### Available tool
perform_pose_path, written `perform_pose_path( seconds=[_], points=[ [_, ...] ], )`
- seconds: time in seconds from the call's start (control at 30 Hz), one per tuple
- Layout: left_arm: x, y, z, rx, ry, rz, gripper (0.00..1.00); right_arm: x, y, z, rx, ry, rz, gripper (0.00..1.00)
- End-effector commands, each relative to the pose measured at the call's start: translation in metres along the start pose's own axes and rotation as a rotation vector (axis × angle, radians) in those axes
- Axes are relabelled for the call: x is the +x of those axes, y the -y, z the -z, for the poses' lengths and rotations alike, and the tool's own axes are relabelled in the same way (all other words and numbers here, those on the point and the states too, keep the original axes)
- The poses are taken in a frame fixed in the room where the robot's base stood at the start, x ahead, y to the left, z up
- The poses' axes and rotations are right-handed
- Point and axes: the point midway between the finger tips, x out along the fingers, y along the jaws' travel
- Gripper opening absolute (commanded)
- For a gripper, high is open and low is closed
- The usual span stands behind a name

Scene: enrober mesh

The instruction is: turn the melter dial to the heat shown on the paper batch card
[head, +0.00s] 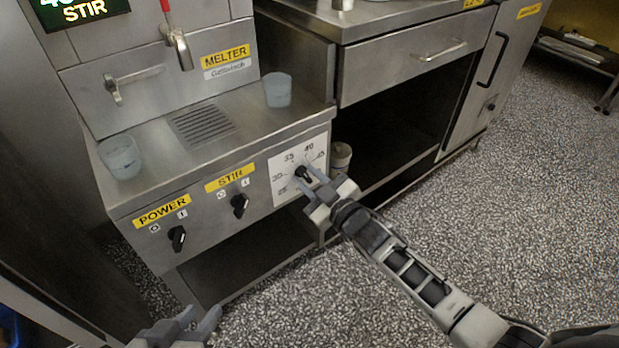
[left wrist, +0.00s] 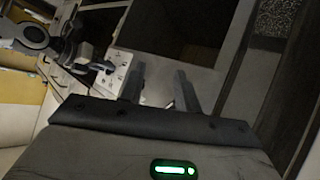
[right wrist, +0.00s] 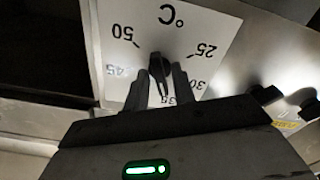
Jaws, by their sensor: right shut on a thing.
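The melter dial is a black knob (head: 302,172) on a white plate (head: 284,186) marked in °C, at the right end of the melter's front panel. My right gripper (head: 313,185) is shut on the knob. In the right wrist view the knob (right wrist: 159,68) sits between the two fingers, and the scale appears upside down. The knob's long end points down toward the 35 mark, partly hidden by the fingers, so its exact setting is unclear. My left gripper (head: 198,322) is open and empty, low in front of the melter. No paper batch card is visible.
The melter panel also has a POWER knob (head: 177,238) and a STIR knob (head: 239,205). Cups stand on the melter top at left (head: 120,158) and right (head: 278,90). A display (head: 82,12) reading STIR is cut off above. Speckled floor lies open at right.

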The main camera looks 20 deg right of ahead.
Motion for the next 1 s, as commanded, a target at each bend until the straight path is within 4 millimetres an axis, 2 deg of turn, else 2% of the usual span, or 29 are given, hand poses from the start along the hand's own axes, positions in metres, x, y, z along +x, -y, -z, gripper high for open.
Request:
perform_pose_path(
  seconds=[0.23, 0.27, 0.3, 0.67, 0.87, 1.0],
  points=[
    [0.0, 0.0, 0.0, 0.001, 0.0, 0.0, 0.33, 0.0, 0.0, 0.0, 0.001, 0.0, 0.0, 0.03],
    [0.0, 0.0, 0.0, 0.001, 0.0, 0.0, 0.33, 0.0, 0.0, 0.0, 0.001, 0.0, 0.0, 0.28],
    [0.0, 0.0, 0.0, 0.002, -0.001, 0.0, 0.33, 0.0, 0.0, 0.0, 0.002, 0.0, 0.0, 0.33],
    [-0.003, -0.002, 0.004, 0.004, -0.004, -0.003, 0.33, -0.006, 0.0, 0.0, 0.002, 0.001, 0.001, 0.33],
    [-0.007, -0.002, -0.001, 0.004, 0.039, -0.001, 0.33, -0.04, 0.0, 0.001, 0.003, 0.005, 0.002, 0.33],
    [-0.006, 0.003, -0.012, -0.003, 0.093, 0.013, 0.33, -0.075, 0.0, 0.001, 0.003, 0.006, 0.002, 0.33]
  ],
)
